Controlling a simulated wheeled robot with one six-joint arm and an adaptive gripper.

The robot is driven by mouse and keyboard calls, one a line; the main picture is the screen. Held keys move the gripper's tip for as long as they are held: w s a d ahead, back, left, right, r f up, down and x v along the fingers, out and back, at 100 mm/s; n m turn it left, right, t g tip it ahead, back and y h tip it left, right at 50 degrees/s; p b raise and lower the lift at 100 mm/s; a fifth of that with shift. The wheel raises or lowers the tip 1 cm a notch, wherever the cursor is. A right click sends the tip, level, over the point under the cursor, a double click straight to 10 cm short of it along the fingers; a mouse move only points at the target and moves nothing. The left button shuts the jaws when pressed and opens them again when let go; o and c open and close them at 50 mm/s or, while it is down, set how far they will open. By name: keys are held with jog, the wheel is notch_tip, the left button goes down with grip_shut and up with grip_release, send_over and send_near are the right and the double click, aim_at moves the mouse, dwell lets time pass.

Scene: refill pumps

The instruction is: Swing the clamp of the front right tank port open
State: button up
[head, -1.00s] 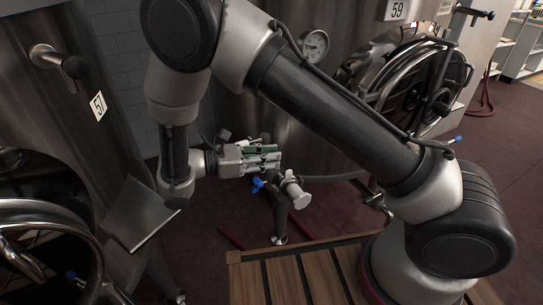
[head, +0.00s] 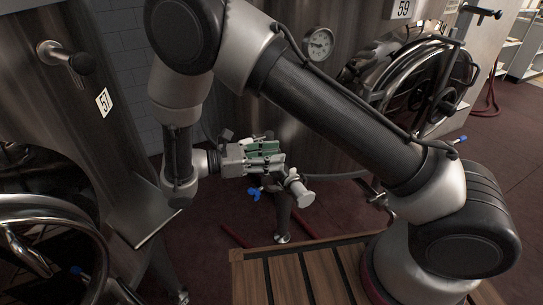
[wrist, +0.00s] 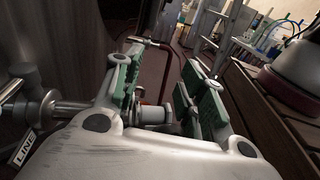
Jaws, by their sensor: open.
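My gripper (head: 284,158) is open, with green pads on its fingers. In the head view it lies just above a metal port fitting (head: 303,194) with a pale round end and a blue handle (head: 254,194). In the wrist view, the gripper (wrist: 165,90) has one finger on each side of a short metal pipe piece (wrist: 153,114). I cannot tell whether the pads touch it. The clamp is not clearly made out; the fingers and gripper body hide part of the fitting.
A steel tank marked 57 (head: 103,102) stands left, another marked 59 (head: 403,9) behind, with a gauge (head: 319,43) and a round hatch (head: 425,80). A slatted wooden platform (head: 300,275) lies in front.

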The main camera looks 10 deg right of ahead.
jog(key=s+a+r, duration=0.1)
jog(key=a, duration=1.1)
jog(key=shift+s, duration=0.25)
jog(key=w+d+r+m+g+y, duration=0.1)
jog(key=d+r+m+g+y, duration=0.25)
jog(key=d+r, duration=0.6)
jog(key=w+d+r+m+g+y, duration=0.2)
jog(key=d+r+m+y, duration=0.35)
jog(key=d, duration=0.65)
jog(key=s+d+r+m+t+y, duration=0.3)
jog(key=s+d+m+t+y, duration=0.1)
jog(key=s+d, duration=0.4)
jog(key=s+d+r+m+t+y, duration=0.3)
jog(key=s+d+m, duration=0.3)
jog(key=s+d, duration=0.3)
jog(key=shift+d+r+t+y, duration=0.15)
jog(key=shift+d+t+y, duration=0.25)
jog(key=shift+d+t, duration=0.05)
